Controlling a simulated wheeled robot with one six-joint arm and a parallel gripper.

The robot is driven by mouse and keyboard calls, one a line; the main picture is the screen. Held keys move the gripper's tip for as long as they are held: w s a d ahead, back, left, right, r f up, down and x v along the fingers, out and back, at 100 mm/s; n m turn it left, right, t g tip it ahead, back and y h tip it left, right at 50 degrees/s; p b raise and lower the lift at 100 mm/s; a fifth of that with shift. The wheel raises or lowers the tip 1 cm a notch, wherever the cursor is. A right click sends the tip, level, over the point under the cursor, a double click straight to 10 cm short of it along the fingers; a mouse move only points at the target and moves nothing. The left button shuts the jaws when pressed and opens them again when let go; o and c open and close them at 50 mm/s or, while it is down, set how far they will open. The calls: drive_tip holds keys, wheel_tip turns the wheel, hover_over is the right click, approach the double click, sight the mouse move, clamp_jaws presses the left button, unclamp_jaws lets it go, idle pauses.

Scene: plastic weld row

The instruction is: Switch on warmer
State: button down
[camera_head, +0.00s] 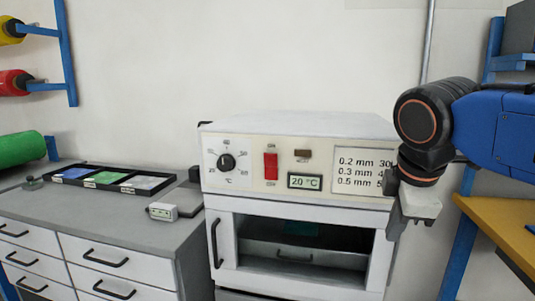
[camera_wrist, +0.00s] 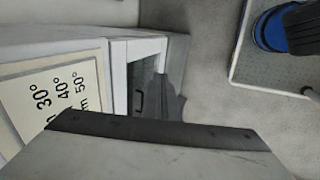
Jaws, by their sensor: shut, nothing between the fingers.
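The warmer (camera_head: 290,125) is a white box with a cream control panel and a glass-fronted chamber below. A red rocker switch (camera_head: 270,166) sits on the panel between ON and OFF labels; I cannot tell which way it is tipped. A black dial (camera_head: 226,162) is to its left. A small display (camera_head: 304,181) to its right reads 20 °C, under a dark brownish lamp (camera_head: 302,153). My gripper (camera_head: 397,228) is shut and empty, at the panel's right edge, well right of the switch. In the wrist view the warmer's thickness chart (camera_wrist: 62,95) shows sideways.
A grey-topped drawer cabinet (camera_head: 110,225) stands left, with a tray of coloured pieces (camera_head: 60,174) and a small device (camera_head: 163,211). A yellow bench (camera_head: 500,215) is at the right. The space before the panel's left and middle is clear.

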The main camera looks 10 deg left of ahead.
sight(267, 153)
drive_tip(key=a+r+n, duration=0.9)
drive_tip(key=a, duration=0.4)
drive_tip(key=a+r+n+t, duration=0.1)
drive_tip(key=a+r+n, duration=0.8)
drive_tip(key=a, duration=0.5)
drive_tip(key=shift+s+r+t, duration=0.3)
drive_tip(key=shift+r, duration=0.1)
drive_tip(key=x, duration=0.3)
drive_tip(key=w+x, duration=0.1)
drive_tip(key=x, duration=0.3)
drive_tip(key=r+x, duration=0.1)
drive_tip(key=x, duration=0.2)
drive_tip(key=shift+w+d+f, duration=0.15)
drive_tip(key=shift+w+f, duration=0.05)
drive_tip(key=shift+w, duration=0.25)
drive_tip(key=shift+w+d+r, duration=0.1)
drive_tip(key=shift+w+r, duration=0.05)
drive_tip(key=shift+w, duration=0.35)
drive_tip(key=shift+w+r, duration=0.15)
drive_tip(key=shift+w, duration=0.35)
